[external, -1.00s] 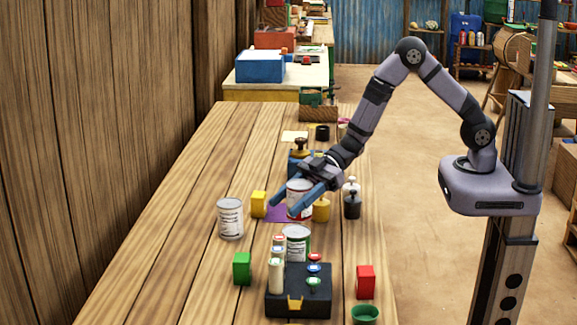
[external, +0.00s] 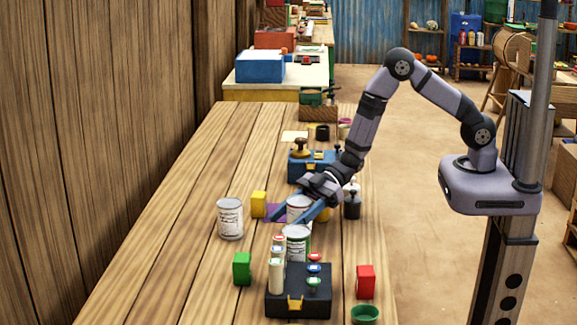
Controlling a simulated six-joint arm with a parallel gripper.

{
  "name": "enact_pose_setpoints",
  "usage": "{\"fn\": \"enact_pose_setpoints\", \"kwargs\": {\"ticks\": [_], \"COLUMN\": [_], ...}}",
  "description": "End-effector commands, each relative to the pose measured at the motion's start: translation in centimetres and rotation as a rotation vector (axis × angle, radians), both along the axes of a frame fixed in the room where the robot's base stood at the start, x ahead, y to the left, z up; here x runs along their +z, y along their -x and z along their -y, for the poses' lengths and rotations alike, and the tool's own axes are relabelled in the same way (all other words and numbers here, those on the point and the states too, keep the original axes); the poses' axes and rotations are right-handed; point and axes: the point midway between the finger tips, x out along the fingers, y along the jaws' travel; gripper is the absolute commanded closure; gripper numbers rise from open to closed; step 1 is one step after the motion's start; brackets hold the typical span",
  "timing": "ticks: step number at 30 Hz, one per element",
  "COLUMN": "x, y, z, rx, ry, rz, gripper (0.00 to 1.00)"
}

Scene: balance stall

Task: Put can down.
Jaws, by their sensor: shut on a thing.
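My gripper (external: 302,216) is shut on a can (external: 299,206) with a white label, its blue fingers on either side of it. The held can is upright, just behind a green-banded can (external: 297,243). Its lower part is hidden by a finger and that can, so I cannot tell whether it touches the table. Another white-labelled can (external: 230,219) stands apart to the left. A purple patch (external: 275,212) lies on the table left of the held can.
A yellow block (external: 258,205) stands left of my gripper and a dark weight (external: 352,206) right of it. In front are a black case (external: 298,300) with several small tubes, a green block (external: 242,268) and a red block (external: 366,282). A blue box (external: 305,169) is behind. The table's left side is clear.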

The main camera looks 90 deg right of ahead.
Motion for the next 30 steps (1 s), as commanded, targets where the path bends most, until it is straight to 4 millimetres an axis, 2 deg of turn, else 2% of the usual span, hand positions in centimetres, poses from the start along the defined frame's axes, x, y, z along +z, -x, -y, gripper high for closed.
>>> {"fn": "enact_pose_setpoints", "kwargs": {"ticks": [3, 4, 6, 19, 23, 30], "x": [-0.3, -0.4, -0.3, 0.3, 0.5, 2.1], "y": [-0.1, 0.0, 0.0, 0.0, 0.8, 3.4], "z": [0.0, 0.0, 0.0, 0.0, 0.9, 3.7], "rx": [0.0, 0.0, 0.0, 0.0, -0.002, -0.004], "ry": [-0.001, 0.0, 0.0, 0.0, 0.001, 0.0], "rz": [0.002, 0.0, 0.0, 0.0, 0.0, 0.001], "gripper": [0.8, 0.45, 0.29, 0.29, 0.29, 0.29]}}
